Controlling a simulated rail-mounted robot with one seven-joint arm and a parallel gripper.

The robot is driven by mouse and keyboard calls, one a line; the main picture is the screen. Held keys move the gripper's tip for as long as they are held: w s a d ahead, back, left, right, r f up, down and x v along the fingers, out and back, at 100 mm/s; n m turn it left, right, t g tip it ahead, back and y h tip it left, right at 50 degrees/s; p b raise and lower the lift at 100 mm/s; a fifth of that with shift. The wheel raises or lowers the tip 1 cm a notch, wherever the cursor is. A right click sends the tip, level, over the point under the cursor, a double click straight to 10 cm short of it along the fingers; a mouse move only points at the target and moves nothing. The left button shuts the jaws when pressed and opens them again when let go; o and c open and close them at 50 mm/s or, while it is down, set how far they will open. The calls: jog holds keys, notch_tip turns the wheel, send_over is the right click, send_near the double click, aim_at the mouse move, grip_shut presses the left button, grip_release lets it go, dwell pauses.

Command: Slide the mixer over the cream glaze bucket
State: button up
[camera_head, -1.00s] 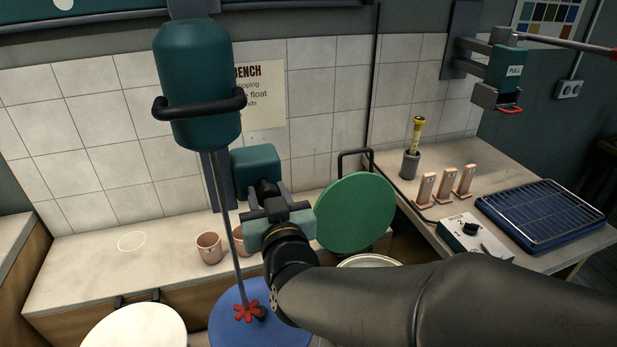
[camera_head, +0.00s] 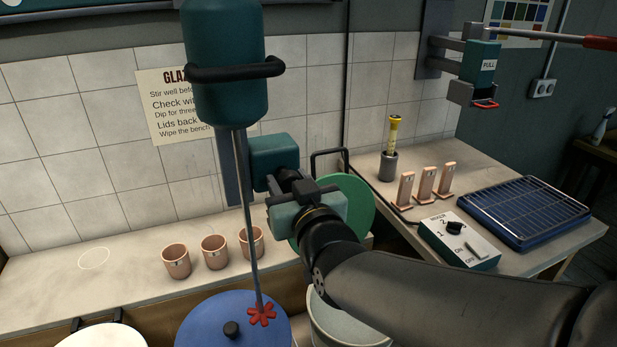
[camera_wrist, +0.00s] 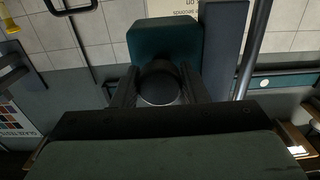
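The mixer (camera_head: 225,95) is a teal motor with a black ring handle, a long thin shaft and a red propeller (camera_head: 262,314). The propeller appears over the right part of a blue-lidded bucket (camera_head: 205,325). My gripper (camera_head: 287,182) is at the teal block on the mixer's carriage (camera_head: 274,158). In the wrist view its fingers close around the dark round knob (camera_wrist: 160,85) on that block (camera_wrist: 165,38). An open bucket (camera_head: 325,325) stands right of the blue lid, partly hidden by my arm; its contents and glaze colour are unclear.
A white lid (camera_head: 100,337) is at lower left. A green lid (camera_head: 358,205) leans at the bench's back, partly behind my gripper. Three clay cups (camera_head: 214,252) stand on the bench. A switch box (camera_head: 458,240) and blue rack tray (camera_head: 523,220) are at right.

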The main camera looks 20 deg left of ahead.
jog(key=shift+o, duration=1.4)
jog(key=b+v, duration=0.4)
jog(key=v, duration=1.3)
jog(key=shift+d+b, duration=0.2)
jog(key=shift+b, duration=0.1)
jog(key=shift+s+r, duration=0.1)
jog(key=shift+s, duration=0.05)
